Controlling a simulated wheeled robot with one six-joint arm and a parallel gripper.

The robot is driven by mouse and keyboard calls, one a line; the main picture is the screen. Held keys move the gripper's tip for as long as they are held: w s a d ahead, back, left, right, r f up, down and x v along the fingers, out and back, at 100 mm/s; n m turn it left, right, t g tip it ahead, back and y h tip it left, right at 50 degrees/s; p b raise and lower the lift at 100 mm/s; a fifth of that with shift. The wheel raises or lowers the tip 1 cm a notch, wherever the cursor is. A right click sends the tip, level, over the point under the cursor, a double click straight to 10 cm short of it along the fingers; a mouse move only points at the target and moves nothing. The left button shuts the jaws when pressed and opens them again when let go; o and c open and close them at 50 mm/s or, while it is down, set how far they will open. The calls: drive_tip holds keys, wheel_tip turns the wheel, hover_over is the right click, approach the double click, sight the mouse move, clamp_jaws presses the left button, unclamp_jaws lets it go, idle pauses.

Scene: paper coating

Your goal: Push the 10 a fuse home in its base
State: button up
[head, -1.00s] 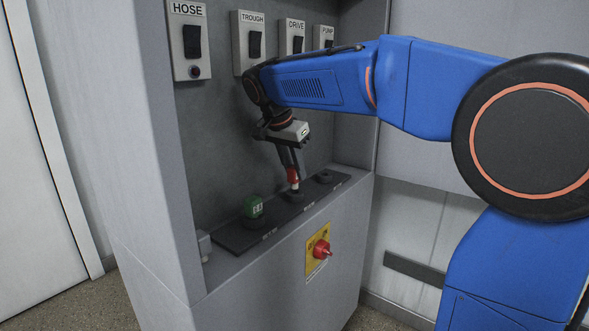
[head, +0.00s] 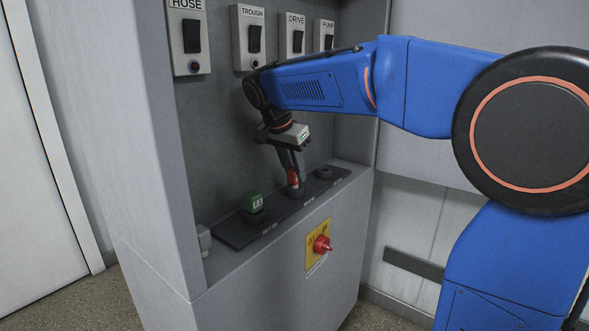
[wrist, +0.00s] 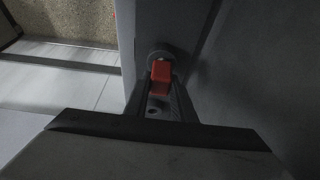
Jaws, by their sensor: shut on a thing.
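The red fuse (head: 292,178), whose rating I cannot read, stands in the middle base (head: 296,191) on the dark strip in the cabinet. My gripper (head: 296,173) points down and is shut on it. The fuse's red top also shows in the wrist view (wrist: 161,72), between the fingers, with a round grey base (wrist: 158,52) beyond it. In the head view only the red part shows above the base's rim. Whether it is fully seated I cannot tell, as the fingers partly cover it.
The right base (head: 323,172) looks empty. Switch boxes, among them TROUGH (head: 249,37), are on the back wall. A red rotary switch (head: 321,244) on a yellow plate sticks out of the front.

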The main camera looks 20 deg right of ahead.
drive_tip(key=shift+f, duration=0.45)
drive_tip(key=o, duration=1.1)
drive_tip(key=shift+o, duration=0.2)
drive_tip(key=v, duration=1.2)
drive_tip(key=shift+d, duration=0.15)
